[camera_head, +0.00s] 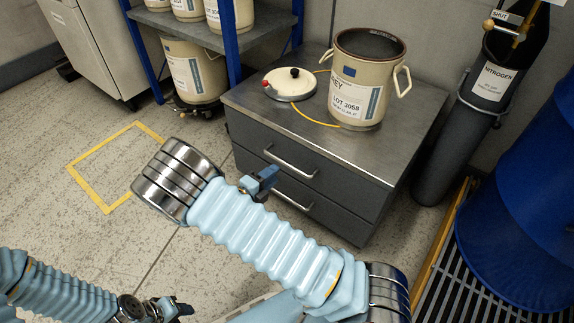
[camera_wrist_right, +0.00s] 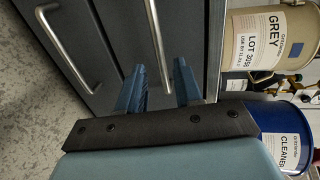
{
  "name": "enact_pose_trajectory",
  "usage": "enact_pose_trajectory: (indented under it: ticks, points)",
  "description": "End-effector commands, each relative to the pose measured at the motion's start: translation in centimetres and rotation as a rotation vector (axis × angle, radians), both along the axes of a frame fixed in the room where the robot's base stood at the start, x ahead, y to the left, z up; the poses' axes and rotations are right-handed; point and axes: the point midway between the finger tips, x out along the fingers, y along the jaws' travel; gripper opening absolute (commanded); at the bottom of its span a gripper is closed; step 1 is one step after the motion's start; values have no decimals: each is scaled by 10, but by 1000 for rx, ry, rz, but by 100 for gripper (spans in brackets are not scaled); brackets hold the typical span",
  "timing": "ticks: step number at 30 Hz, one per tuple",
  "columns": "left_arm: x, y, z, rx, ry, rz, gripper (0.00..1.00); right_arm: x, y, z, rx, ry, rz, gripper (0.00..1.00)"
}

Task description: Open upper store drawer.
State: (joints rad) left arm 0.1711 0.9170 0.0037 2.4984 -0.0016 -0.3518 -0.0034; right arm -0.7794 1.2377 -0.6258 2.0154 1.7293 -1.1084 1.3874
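The dark grey store cabinet (camera_head: 255,135) has two drawers, both appearing closed. The upper drawer has a metal bar handle (camera_head: 291,165); the lower handle (camera_head: 292,199) is below it. In the right wrist view, turned sideways, the upper handle (camera_wrist_right: 154,35) runs down towards the gap between my fingers, and the lower handle (camera_wrist_right: 62,45) is further left. My right gripper (camera_head: 268,176) is in front of the drawer fronts near the handles' left ends. Its blue fingers (camera_wrist_right: 158,86) are apart; contact with the handle cannot be told. My left gripper (camera_head: 176,308) is low at bottom left, its fingers unclear.
On the cabinet stand an open grey-paint drum (camera_head: 358,95) and its lid (camera_head: 290,86), with a yellow cord (camera_head: 312,119). A nitrogen cylinder (camera_head: 470,110) and a blue drum (camera_head: 525,220) are at right. A shelf rack (camera_head: 270,20) stands behind left.

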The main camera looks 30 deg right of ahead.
Motion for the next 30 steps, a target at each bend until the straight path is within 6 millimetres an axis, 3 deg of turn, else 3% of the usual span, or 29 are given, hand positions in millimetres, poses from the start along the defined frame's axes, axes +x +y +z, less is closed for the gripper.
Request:
enact_pose_trajectory:
  ticks: [3,10,15,23,30]
  points:
    - [0,0,-2,0,0,0,43,10,-27,-7,-2,3,-3,34]
    - [0,-1,-4,-1,1,0,43,26,-63,-15,0,3,0,34]
    - [0,-1,-4,-1,1,0,43,30,-74,-17,0,4,1,34]
    - [0,-1,-4,-1,1,0,43,31,-75,-18,0,4,2,34]
    - [0,-1,-4,-1,1,0,43,31,-75,-18,0,4,2,1]
